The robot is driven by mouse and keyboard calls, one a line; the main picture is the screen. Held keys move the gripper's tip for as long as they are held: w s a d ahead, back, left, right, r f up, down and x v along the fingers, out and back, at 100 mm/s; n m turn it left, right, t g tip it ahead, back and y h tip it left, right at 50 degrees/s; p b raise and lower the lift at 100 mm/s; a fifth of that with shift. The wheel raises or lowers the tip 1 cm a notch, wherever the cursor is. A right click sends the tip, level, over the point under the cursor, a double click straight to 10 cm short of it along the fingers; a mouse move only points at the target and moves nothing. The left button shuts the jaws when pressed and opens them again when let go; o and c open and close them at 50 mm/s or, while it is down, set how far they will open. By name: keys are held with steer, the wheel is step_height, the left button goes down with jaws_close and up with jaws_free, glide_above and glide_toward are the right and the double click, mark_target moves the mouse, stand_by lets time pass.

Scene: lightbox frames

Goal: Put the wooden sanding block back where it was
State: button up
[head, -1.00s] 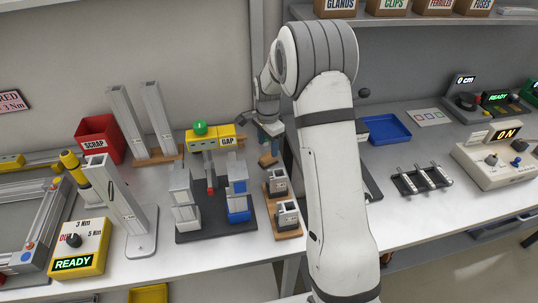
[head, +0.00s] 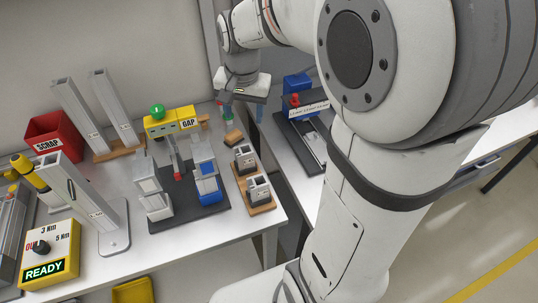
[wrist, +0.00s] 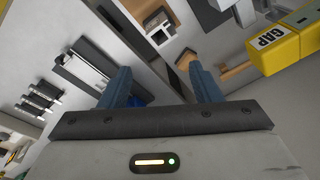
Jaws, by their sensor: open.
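The wooden sanding block appears to be the small brown block (head: 232,138) at the right edge of the left bench, behind the wooden tray with two metal parts. My gripper (head: 243,112) is open and empty, above and behind the block, close to the gap between the benches. In the wrist view my gripper's blue fingers (wrist: 160,86) stand wide apart with nothing between them.
The yellow GAP box (head: 172,122) with a green button stands left of my gripper, above a dark fixture plate (head: 184,212). The wooden tray (head: 262,208) lies in front of the block. A red SCRAP bin (head: 55,138) stands at the back left. A device with a red knob (head: 305,115) stands on the right bench.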

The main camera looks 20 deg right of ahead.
steer(key=s+n+t, duration=0.1)
steer(key=s+n, duration=0.5)
steer(key=s, duration=0.9)
steer(key=shift+s+d, duration=0.2)
steer(key=shift+s, duration=0.2)
